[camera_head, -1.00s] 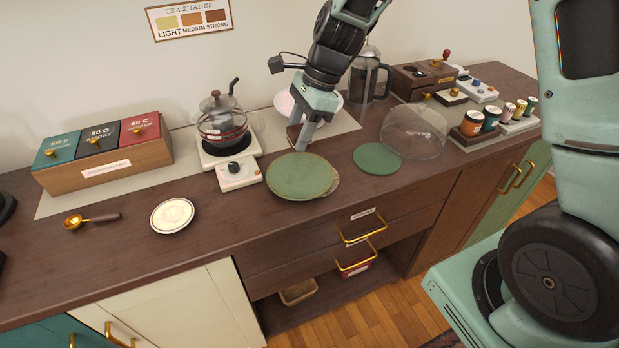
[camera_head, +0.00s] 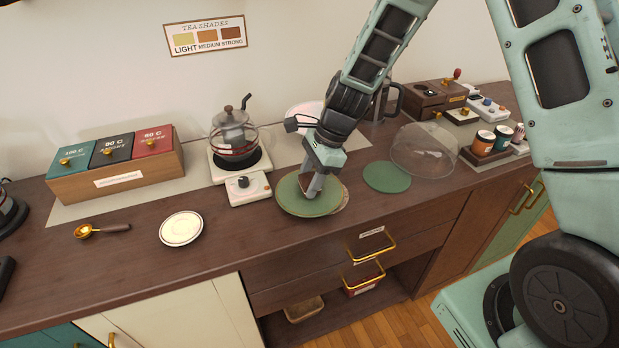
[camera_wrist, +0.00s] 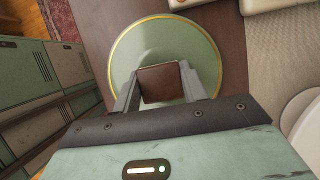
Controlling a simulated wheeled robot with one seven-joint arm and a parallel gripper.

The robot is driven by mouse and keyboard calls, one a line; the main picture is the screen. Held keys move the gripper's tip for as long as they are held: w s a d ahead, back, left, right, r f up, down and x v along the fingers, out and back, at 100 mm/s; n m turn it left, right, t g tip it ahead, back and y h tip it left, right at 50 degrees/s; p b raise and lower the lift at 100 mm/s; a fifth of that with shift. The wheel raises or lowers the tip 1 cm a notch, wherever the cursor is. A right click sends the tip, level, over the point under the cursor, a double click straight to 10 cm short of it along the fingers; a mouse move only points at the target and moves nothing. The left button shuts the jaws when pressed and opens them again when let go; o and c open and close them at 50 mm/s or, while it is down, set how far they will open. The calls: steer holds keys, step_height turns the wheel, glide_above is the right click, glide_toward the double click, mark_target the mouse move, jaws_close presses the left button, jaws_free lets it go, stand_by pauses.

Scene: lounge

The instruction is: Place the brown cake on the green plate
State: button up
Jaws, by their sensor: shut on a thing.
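The brown cake (camera_wrist: 161,83) is a small block between the two fingers of my gripper (camera_wrist: 160,88) in the wrist view. In the head view my gripper (camera_head: 311,191) points down over the green plate (camera_head: 293,199), shut on the cake (camera_head: 305,182), which is partly hidden by the fingers. The green plate is round with a gold rim and also shows behind the cake in the wrist view (camera_wrist: 150,48). Whether the cake touches the plate I cannot tell.
A second green disc (camera_head: 387,177) and a clear dome (camera_head: 424,150) lie to the right. A kettle on a white burner (camera_head: 234,160) stands to the left. A white saucer (camera_head: 181,229) and a brass scoop (camera_head: 100,229) lie further left on the clear counter.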

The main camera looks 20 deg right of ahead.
steer(key=o, duration=1)
steer(key=shift+c, duration=0.2)
steer(key=v, duration=1.2)
steer(key=s+a+r+n+g+h, duration=0.1)
steer(key=s+a+r+n, duration=0.2)
steer(key=s+a+n, duration=0.7)
steer(key=s+n+h, duration=0.3)
steer(key=s+n, duration=1.3)
steer(key=shift+s+a+f+t, duration=0.15)
steer(key=shift+s+a+t, duration=0.1)
steer(key=shift+a+t, duration=0.2)
